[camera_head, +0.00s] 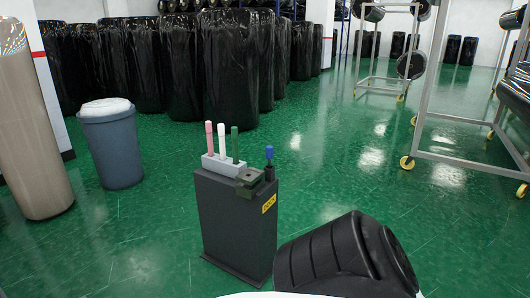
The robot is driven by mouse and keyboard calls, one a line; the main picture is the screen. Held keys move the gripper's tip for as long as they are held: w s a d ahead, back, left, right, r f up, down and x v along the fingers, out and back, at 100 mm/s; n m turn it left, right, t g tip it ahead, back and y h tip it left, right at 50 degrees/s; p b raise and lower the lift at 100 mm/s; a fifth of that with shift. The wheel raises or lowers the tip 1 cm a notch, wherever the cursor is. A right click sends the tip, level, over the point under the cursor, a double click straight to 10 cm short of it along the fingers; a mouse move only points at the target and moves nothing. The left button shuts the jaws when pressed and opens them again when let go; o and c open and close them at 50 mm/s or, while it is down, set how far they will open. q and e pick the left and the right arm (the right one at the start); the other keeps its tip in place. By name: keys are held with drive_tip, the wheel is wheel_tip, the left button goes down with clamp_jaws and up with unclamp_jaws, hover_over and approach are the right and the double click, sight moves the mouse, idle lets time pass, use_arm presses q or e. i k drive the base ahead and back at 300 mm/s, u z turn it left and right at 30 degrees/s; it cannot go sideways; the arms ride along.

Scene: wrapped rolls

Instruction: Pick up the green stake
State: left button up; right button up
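The green stake (235,144) stands upright in a light grey holder (220,166) on top of a dark grey box-shaped stand (222,222). It is the rightmost in a row with a white stake (221,140) and a pink stake (209,137). Its lower end is hidden in or behind the holder. A dark green block (249,178) sits on the stand's top in front of it. A blue-topped peg (269,153) stands in a dark socket to the right. Neither of my grippers shows in the head view, and nothing touches the green stake.
A grey bin with a pale lid (106,108) stands left of the stand, beside a tall tan roll (40,130). Black-wrapped rolls (232,70) line the back. A wheeled metal rack (430,110) is at right. Green floor (345,165) is clear between.

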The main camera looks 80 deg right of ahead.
sight(234, 130)
drive_tip(key=z, duration=4)
drive_tip(key=i, duration=3.2)
drive_tip(key=u, duration=2.25)
drive_tip(key=i, duration=2.45)
